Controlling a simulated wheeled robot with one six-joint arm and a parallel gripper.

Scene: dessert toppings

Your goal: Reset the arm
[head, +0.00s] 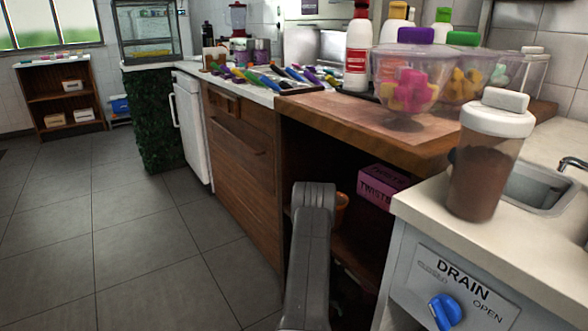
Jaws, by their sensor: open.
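A grey link of my arm (308,255) rises from the bottom edge of the head view to a rounded top near the middle, in front of the open shelf below the counter. My gripper is not in view, so its jaws and anything near them are hidden.
A wooden counter (340,121) holds clear tubs, including one with pink pieces (407,92), and several bottles. A brown-filled jar with a white lid (490,160) stands on the pale sink counter at right. A pink box (383,185) sits below. Tiled floor at left is clear.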

